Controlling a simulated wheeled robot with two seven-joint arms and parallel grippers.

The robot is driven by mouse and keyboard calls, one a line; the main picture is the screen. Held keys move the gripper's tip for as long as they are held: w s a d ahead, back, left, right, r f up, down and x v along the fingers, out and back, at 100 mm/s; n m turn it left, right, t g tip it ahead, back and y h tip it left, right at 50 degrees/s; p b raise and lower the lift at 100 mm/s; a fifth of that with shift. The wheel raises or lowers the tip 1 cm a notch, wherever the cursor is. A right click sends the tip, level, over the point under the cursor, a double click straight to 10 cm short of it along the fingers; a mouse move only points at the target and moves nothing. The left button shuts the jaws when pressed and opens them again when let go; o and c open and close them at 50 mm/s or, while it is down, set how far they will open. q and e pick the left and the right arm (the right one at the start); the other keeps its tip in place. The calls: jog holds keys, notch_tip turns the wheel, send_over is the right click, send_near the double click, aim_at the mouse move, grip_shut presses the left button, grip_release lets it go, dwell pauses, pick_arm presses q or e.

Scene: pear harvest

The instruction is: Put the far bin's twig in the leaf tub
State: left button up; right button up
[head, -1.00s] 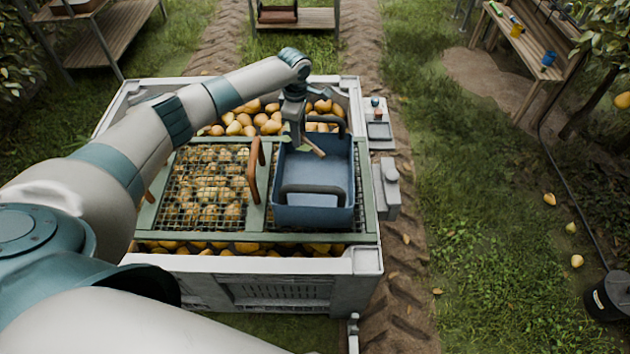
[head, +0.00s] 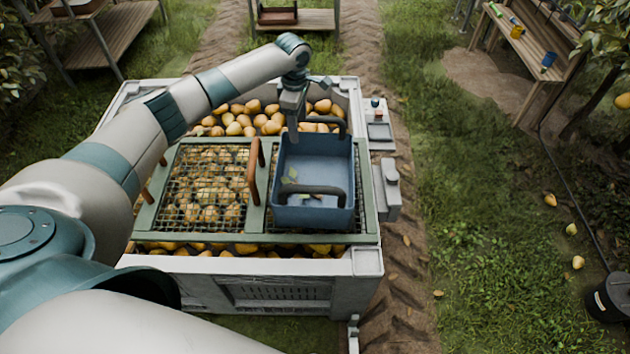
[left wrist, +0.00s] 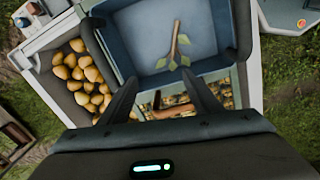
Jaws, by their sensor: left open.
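The leaf tub (head: 325,216) is a blue open tub with dark handles, resting on the green mesh frame over the far bin. It also fills the top of the left wrist view (left wrist: 140,30). The twig (left wrist: 174,42), a brown stick with green leaves at one end, lies on the tub floor. In the head view its leaves (head: 289,187) show near the front handle, the stick hardly visible. My left gripper (head: 292,128) is open and empty at the tub's back left edge; its spread fingers (left wrist: 158,88) show apart from the twig. My right gripper is out of view.
The white bin (head: 355,262) holds many pears under green mesh lids (head: 205,190) with brown handles (head: 252,170). A small grey device (head: 379,132) is fixed at the bin's right side. Grass and a dirt track lie to the right.

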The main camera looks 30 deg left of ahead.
pick_arm(q)
notch_tip(320, 180, up, 14)
jog(key=b, duration=0.3)
jog(key=shift+s, duration=0.45)
jog(key=shift+s+d+f, duration=0.1)
jog(key=shift+f, duration=0.1)
dwell(0.4)
